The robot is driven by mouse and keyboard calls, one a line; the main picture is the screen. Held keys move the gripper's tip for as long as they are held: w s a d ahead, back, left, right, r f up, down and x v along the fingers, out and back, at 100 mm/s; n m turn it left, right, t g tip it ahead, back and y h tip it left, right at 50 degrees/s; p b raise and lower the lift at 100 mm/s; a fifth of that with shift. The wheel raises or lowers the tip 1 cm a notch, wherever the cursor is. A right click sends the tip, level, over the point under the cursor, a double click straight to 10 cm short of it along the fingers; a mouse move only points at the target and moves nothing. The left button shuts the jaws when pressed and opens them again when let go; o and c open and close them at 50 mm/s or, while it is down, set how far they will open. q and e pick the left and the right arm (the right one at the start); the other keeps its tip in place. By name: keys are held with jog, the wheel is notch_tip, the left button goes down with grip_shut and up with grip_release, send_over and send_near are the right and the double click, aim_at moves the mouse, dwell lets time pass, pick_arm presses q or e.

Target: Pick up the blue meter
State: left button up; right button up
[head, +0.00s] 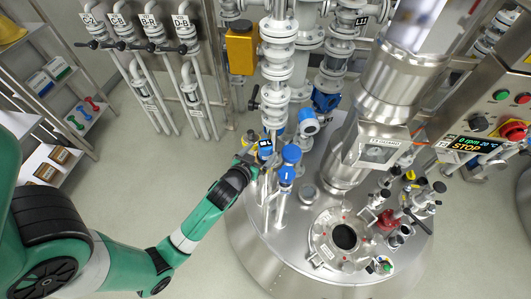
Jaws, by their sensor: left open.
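A small blue meter (265,146) with a pale display shows at the end of my left arm, beside the pipework above the steel reactor lid. My left gripper (253,157) is open and reaches in from the left, its fingers right at the meter. The fingers partly overlap nearby fittings, so I cannot tell whether they touch it. A blue round-faced instrument (308,122) and a blue-capped fitting (290,155) stand just to the right. My right gripper is not in view.
The reactor lid (305,240) carries a round port (344,237) and several valves at right. White flanged pipes (277,60) rise behind the meter. A control panel (485,125) stands far right, shelves (50,70) far left. The floor (190,230) between is clear.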

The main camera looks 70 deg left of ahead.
aim_at(269, 143)
pick_arm(q)
jog(key=shift+w+a+f, duration=0.3)
jog(key=shift+w+a, duration=0.1)
jog(key=shift+w, duration=0.1)
jog(key=b+x, duration=0.2)
jog(key=x, duration=0.3)
jog(key=shift+w+a, duration=0.1)
jog(key=shift+w, duration=0.05)
jog(key=shift+r, duration=0.1)
grip_shut()
